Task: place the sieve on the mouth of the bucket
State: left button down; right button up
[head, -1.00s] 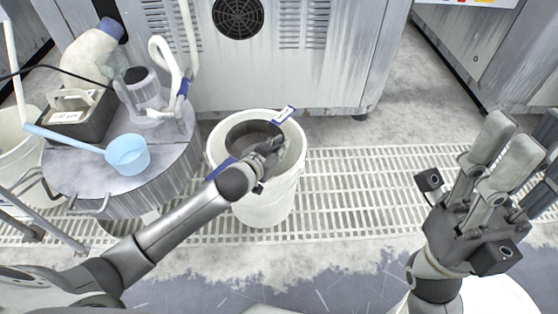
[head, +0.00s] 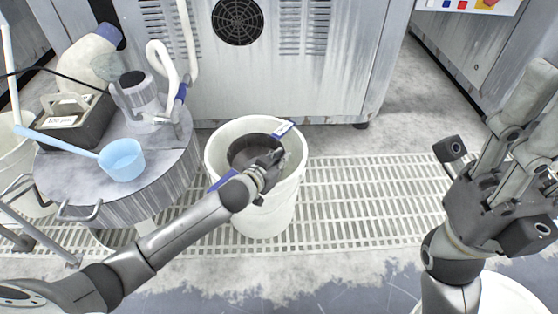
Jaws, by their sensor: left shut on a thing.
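The sieve (head: 238,154) is a dark round pan with a blue handle on each of two opposite sides, one with a white label. It shows over the mouth of the white bucket (head: 265,222), its handles reaching toward the far right and near left rim. Whether it rests on the rim or hangs just above it, I cannot tell. My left gripper (head: 271,162) is shut on the sieve at its right side and hides part of it. My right gripper (head: 532,112) is at the right edge with its fingers apart, empty and far from the bucket.
A round grey drum (head: 150,203) stands left of the bucket, carrying a blue dipper (head: 122,160), a dark caddy (head: 85,125) and a hose fitting. A grey machine cabinet (head: 290,90) stands behind. Floor grating (head: 370,200) right of the bucket is clear.

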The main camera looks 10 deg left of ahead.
pick_arm(q)
jog(key=c, duration=1.4)
grip_release()
jog(key=shift+f, duration=0.1)
jog(key=shift+c, duration=0.2)
